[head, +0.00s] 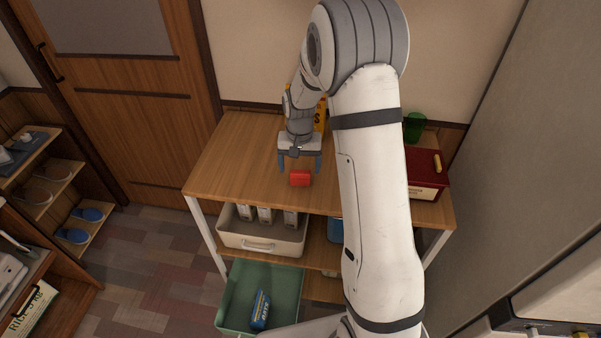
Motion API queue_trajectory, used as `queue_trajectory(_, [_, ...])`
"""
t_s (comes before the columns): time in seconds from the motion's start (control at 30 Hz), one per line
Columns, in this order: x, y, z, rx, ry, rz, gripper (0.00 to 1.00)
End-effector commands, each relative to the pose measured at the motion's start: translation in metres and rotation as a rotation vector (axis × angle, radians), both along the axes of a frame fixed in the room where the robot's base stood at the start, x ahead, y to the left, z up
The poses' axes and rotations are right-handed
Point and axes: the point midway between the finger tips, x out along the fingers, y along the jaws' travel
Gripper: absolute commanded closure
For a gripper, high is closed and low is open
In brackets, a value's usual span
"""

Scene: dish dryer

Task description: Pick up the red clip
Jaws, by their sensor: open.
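The red clip (300,178) lies on the wooden table top (235,150), close to its front edge. My gripper (299,168) is open and points down, with its two blue-grey fingers spread to the left and right. In the head view the clip shows just below and between the fingertips. The gripper looks empty. I cannot tell how high the fingertips are above the clip or the table.
A dark red box (427,170) and a green cup (414,126) stand at the table's right. A yellow object (321,115) is partly hidden behind my arm. Below are a white bin (262,236) and a green crate (232,308). The table's left side is clear.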

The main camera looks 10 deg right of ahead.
Motion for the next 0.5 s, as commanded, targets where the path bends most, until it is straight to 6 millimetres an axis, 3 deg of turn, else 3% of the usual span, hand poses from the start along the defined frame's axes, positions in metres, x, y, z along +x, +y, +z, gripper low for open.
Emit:
queue_trajectory(0.3, [0.001, -0.003, -0.04, 0.0, 0.002, -0.002, 0.2])
queue_trajectory(0.5, [0.002, -0.003, -0.046, 0.0, -0.001, -0.003, 0.2])
